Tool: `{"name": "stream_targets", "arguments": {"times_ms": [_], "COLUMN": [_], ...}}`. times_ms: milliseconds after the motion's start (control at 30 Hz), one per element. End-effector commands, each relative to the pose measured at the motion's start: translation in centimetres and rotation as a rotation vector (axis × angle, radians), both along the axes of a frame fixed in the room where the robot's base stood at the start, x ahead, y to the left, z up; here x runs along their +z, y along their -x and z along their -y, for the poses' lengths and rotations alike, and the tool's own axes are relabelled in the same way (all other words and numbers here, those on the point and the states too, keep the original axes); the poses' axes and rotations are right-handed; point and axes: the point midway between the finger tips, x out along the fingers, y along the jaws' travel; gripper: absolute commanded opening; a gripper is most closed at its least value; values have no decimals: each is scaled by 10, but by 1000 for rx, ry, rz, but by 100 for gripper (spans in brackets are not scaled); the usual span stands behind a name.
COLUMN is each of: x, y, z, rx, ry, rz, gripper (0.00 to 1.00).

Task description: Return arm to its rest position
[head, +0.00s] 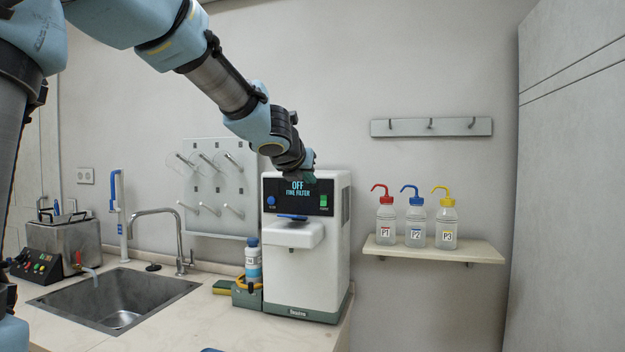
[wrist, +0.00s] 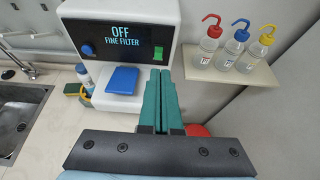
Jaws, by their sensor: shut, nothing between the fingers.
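My arm reaches from the upper left of the head view toward the white spectrometer (head: 325,245) on the counter. My gripper (head: 309,174) is in front of the top of the machine's dark panel, partly hidden by my own wrist. In the wrist view my gripper (wrist: 159,72) shows two green fingers shut together with nothing between them. The fingers point at the right part of the machine's front. The machine's display (wrist: 123,36) reads "OFF FINE FILTER". A blue knob (head: 271,200) is left of the display and a green switch (head: 323,201) is right of it.
Three wash bottles with red (head: 385,216), blue (head: 414,219) and yellow (head: 446,221) caps stand on a wall shelf (head: 490,252). A sink (head: 110,300), faucet (head: 178,240) and bottle (head: 252,262) are left of the machine. A peg rack (head: 219,218) hangs behind. A cabinet stands at right.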

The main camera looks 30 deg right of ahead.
Motion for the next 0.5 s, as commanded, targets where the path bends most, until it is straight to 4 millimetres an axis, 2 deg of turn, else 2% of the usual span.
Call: {"name": "stream_targets", "arguments": {"times_ms": [33,500], "x": [5,5], "y": [2,6], "z": [-3,-6], "rx": [1,0], "ry": [0,0], "rz": [2,0], "gripper": [0,0]}}
